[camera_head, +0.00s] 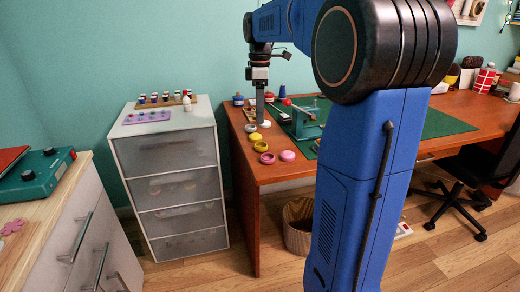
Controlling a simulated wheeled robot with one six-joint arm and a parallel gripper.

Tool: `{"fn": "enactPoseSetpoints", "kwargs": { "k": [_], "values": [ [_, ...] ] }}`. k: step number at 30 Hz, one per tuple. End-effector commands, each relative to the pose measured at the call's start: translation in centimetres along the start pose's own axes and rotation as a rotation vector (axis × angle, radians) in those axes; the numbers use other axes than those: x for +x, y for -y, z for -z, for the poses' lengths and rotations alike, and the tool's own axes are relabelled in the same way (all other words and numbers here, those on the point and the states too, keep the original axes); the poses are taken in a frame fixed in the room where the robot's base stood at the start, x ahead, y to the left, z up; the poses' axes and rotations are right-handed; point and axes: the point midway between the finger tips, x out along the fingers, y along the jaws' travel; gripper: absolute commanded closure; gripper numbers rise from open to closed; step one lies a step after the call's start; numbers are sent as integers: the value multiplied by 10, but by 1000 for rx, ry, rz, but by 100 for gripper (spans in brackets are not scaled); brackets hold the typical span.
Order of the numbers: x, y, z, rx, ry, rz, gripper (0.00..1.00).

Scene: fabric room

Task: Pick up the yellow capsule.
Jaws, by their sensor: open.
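Several small round pieces lie on the left end of the wooden desk. I cannot tell which of these is the yellow capsule. My gripper (260,121) points straight down over the back of this group, beside a white piece (266,124) and a greyish one (250,128). It is open, though its fingers overlap in this view. No piece is seen held. The yellow pieces are in front of it, apart from it.
A pink piece (287,155) lies right of the front yellow one. A green machine (306,122) stands on the desk (272,174) to the right. A drawer unit (170,170) with small bottles stands left. My arm hides the desk's middle. A basket (298,225) sits below.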

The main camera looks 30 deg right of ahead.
Motion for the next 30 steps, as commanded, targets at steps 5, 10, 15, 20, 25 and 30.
{"fn": "enactPoseSetpoints", "kwargs": {
  "k": [5,10,15,20,25,30],
  "values": [
    [33,0,0,0,1,3,40],
    [58,0,0,1,0,1,40],
    [70,0,0,1,0,0,40],
    [81,-1,-1,1,1,2,40],
    [104,-3,-4,0,0,1,40],
    [120,-3,-4,0,0,0,40]
  ]
}}
